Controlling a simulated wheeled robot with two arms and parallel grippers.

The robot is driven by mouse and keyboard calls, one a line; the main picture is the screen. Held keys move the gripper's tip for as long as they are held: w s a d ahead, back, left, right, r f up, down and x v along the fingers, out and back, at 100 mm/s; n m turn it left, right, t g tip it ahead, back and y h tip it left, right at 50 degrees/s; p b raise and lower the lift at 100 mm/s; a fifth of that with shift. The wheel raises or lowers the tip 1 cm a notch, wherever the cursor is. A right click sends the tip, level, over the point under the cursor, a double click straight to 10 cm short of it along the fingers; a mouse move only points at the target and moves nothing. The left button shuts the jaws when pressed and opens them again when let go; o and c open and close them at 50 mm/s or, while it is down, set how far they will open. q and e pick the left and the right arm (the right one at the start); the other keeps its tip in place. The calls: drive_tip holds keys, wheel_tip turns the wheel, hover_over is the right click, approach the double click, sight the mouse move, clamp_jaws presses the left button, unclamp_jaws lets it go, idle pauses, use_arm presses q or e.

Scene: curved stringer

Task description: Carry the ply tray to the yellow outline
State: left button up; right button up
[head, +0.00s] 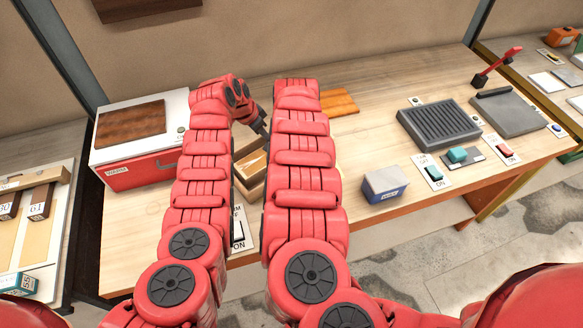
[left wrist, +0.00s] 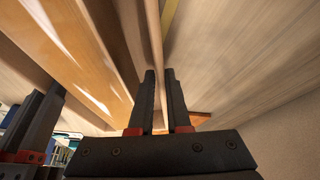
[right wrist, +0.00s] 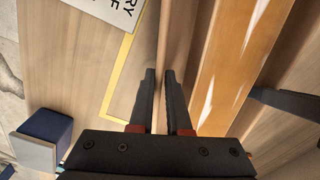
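The ply tray (head: 250,190) is a light wooden open tray on the bench between my arms, partly hidden by them in the head view. A glossy orange-brown wooden piece (right wrist: 232,65) lies along inside it. My left gripper (left wrist: 160,75) has its fingers closed on a thin tray wall (left wrist: 153,30). My right gripper (right wrist: 161,75) is likewise closed on a thin tray wall (right wrist: 168,30); it is hidden behind my arm in the head view.
A red-and-white box (head: 140,175) with a brown board stands at the left. A blue-and-white block (head: 385,184), switch plates and a ribbed grey block (head: 438,122) lie right of my arms. An orange board (head: 338,101) lies behind them. A printed card (right wrist: 105,10) lies by the outline.

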use_arm(q)
drive_tip(key=o, duration=0.3)
drive_tip(key=shift+r, duration=0.15)
use_arm(e)
drive_tip(key=o, duration=0.3)
drive_tip(key=shift+r, duration=0.1)
use_arm(q)
drive_tip(key=shift+o, duration=0.2)
use_arm(e)
drive_tip(key=shift+o, duration=0.2)
use_arm(q)
drive_tip(key=shift+a+r, duration=0.2)
drive_tip(key=shift+r, duration=0.2)
drive_tip(key=v, duration=1)
drive_tip(key=shift+d, duration=0.1)
use_arm(e)
drive_tip(key=shift+s, duration=0.1)
drive_tip(key=shift+r, duration=0.15)
use_arm(q)
drive_tip(key=shift+s+r, duration=0.25)
drive_tip(key=shift+r, duration=0.3)
use_arm(e)
wheel_tip(320, 180, up, 12)
drive_tip(key=shift+f, duration=0.2)
